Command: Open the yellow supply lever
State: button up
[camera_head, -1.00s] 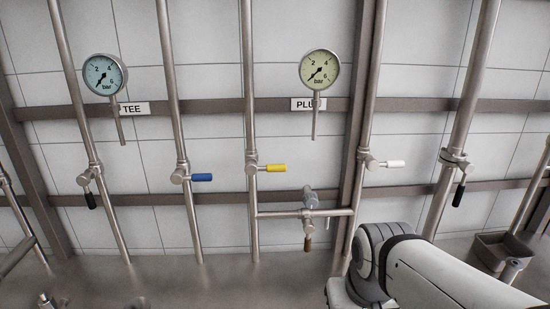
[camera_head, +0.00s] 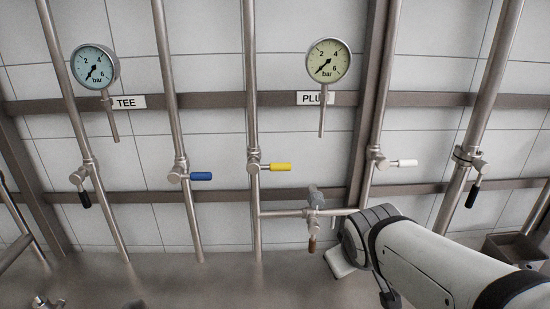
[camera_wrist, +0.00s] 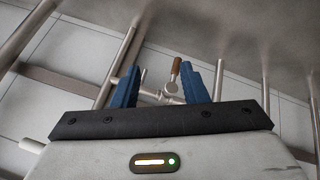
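The yellow supply lever (camera_head: 281,167) sticks out to the right, level, from a valve on the middle vertical pipe (camera_head: 253,210) in the head view. I cannot make it out in the wrist view. My gripper (camera_wrist: 172,84) shows in the wrist view with its two blue fingers apart and nothing between them touching. Beyond the fingers is a cross pipe with a brown-handled valve (camera_wrist: 176,66). In the head view my arm is at the lower right, below and right of the yellow lever and apart from it; the fingers are hidden there.
A blue lever (camera_head: 201,176) is left of the yellow one, a white lever (camera_head: 404,163) right. Black levers (camera_head: 85,200) hang at both sides. The brown-handled valve (camera_head: 313,243) hangs between yellow lever and arm. Two gauges (camera_head: 328,61) are above. A bin (camera_head: 515,248) is lower right.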

jog(key=w+a+r+n+t, duration=0.1)
jog(key=w+r+n+t, duration=0.35)
jog(key=w+n, duration=0.2)
jog(key=n+t+y, duration=0.4)
jog(key=n+y, duration=0.3)
jog(key=n, duration=0.4)
send_near(282, 168)
jog(key=r+x, duration=0.1)
jog(key=x, duration=0.3)
jog(key=shift+g+y, duration=0.25)
jog(key=shift+y, duration=0.15)
jog(key=shift+f+x, duration=0.15)
jog(key=shift+x, duration=1.05)
jog(key=shift+f+x, duration=0.2)
jog(key=shift+x, duration=1.05)
jog(key=shift+f+x, duration=0.15)
jog(key=shift+x, duration=1.05)
jog(key=shift+d, duration=0.15)
jog(key=shift+c, duration=0.4)
grip_shut()
